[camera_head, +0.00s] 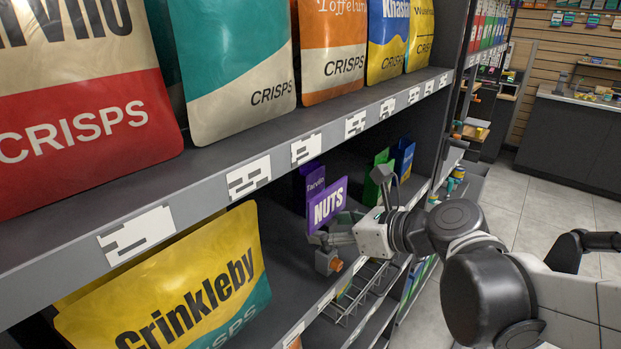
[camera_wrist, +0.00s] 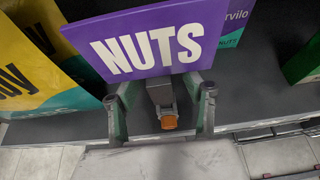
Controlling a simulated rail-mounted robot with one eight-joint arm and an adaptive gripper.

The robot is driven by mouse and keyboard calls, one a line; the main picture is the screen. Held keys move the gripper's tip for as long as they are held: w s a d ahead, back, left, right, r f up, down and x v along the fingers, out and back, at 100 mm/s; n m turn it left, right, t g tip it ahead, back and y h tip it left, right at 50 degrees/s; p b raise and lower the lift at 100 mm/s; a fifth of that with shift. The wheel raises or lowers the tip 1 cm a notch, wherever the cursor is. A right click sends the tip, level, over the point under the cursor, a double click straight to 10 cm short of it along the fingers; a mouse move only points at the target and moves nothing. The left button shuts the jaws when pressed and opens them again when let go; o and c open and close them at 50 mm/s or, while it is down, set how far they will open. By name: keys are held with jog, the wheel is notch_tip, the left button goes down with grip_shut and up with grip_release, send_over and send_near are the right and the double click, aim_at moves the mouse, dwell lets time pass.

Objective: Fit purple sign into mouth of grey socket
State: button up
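The purple sign (camera_head: 327,203) with white "NUTS" lettering stands tilted above the shelf. It also shows in the wrist view (camera_wrist: 160,40), face toward the camera. The grey socket (camera_head: 326,261), with an orange knob, is directly below the sign. In the wrist view the socket (camera_wrist: 160,92) meets the sign's lower edge; its mouth is hidden, so I cannot tell how far the sign is seated. My gripper (camera_wrist: 161,88) is open, its fingers apart on either side of the socket, tips near the sign's lower edge. In the head view my gripper (camera_head: 342,238) is beside the sign and socket.
A dark purple nuts pack (camera_head: 312,181) stands just behind the sign, with green (camera_head: 378,180) and blue (camera_head: 403,158) packs farther along. A yellow crisps bag (camera_head: 170,285) stands at left. The upper shelf edge (camera_head: 250,177) overhangs. A wire rack (camera_head: 358,292) lies below.

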jog(key=v, duration=1.2)
dwell(0.9)
